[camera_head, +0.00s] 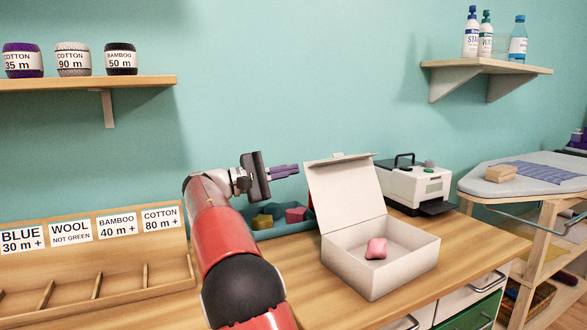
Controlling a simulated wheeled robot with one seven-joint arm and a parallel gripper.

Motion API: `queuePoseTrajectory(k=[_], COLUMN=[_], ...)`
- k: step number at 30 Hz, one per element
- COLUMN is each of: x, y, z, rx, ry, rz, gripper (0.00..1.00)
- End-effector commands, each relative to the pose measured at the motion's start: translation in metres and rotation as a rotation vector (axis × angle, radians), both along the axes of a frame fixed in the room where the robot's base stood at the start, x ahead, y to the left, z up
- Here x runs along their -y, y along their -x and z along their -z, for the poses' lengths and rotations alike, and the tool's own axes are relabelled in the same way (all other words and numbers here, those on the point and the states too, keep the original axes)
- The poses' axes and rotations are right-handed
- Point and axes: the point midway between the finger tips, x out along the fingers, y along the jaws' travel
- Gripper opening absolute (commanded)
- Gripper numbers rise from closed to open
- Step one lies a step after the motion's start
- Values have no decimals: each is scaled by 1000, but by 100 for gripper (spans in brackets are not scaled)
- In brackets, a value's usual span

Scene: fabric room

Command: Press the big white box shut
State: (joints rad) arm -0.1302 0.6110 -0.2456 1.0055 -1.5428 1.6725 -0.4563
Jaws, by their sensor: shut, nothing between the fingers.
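The big white box (350,266) stands on the wooden table with its lid (340,195) raised, leaning slightly back. A pink piece (376,248) lies inside the box. My gripper (292,171) is shut and empty. It is in the air left of the raised lid, with its fingers pointing right toward the lid's left edge. A gap shows between the fingertips and the lid in the picture.
A blue tray (258,235) with small blocks lies behind my arm. A white machine (414,187) stands behind the box to the right. A wooden sorting rack (95,262) with labels is at left. The table front (345,315) is clear.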

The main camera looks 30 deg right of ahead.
Motion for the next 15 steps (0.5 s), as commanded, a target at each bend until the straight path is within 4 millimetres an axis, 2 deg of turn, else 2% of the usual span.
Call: queuePoseTrajectory(k=[10, 11, 15], x=[74, 79, 78], y=[14, 15, 35], z=[-8, -9, -16], rx=[0, 0, 4], ry=[0, -1, 0], rz=[4, 3, 0], gripper=[0, 0, 0])
